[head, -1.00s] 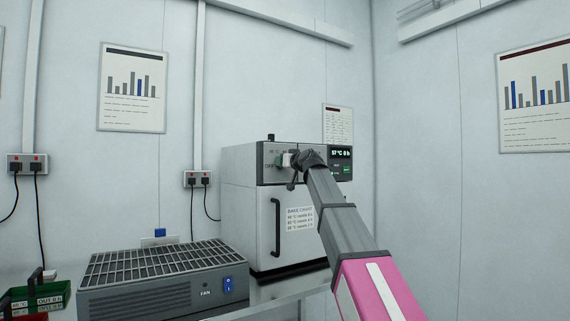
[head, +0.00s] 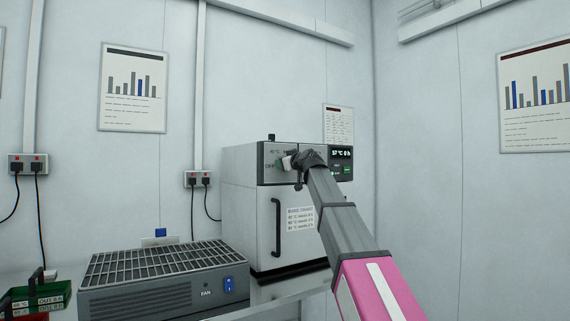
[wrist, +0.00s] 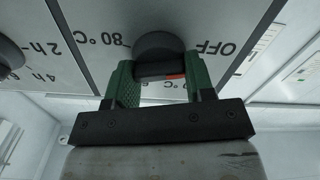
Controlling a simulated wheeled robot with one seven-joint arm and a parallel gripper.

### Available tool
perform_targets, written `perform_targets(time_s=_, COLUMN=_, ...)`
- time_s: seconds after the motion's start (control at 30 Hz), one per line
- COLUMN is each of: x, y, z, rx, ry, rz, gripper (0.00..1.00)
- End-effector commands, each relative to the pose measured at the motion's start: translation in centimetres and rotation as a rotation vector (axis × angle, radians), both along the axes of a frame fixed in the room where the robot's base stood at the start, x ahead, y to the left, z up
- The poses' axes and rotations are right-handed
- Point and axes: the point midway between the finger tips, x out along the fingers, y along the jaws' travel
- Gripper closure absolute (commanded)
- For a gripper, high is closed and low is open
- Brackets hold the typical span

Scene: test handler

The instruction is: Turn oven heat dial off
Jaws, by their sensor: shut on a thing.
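A second dial (wrist: 8,55) sits at the left of the wrist view. The oven display (head: 341,153) reads about "57 °C". A grey fan unit (head: 160,280) with a grille stands left of the oven.

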Motion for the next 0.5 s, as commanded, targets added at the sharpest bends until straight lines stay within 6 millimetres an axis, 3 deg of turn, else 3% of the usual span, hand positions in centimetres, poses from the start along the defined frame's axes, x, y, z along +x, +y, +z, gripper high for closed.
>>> perform_targets(time_s=0.13, x=0.0, y=0.01, z=-0.03, rx=-0.003, ry=-0.001, rz=0.0, gripper=0.75)
perform_targets(time_s=0.17, x=0.0, y=0.01, z=-0.03, rx=-0.002, ry=0.0, rz=0.0, gripper=0.41)
perform_targets(time_s=0.2, x=0.0, y=0.01, z=-0.03, rx=-0.002, ry=0.0, rz=0.0, gripper=0.28)
perform_targets(time_s=0.5, x=-0.04, y=-0.02, z=-0.01, rx=0.0, ry=0.0, rz=0.0, gripper=0.26)
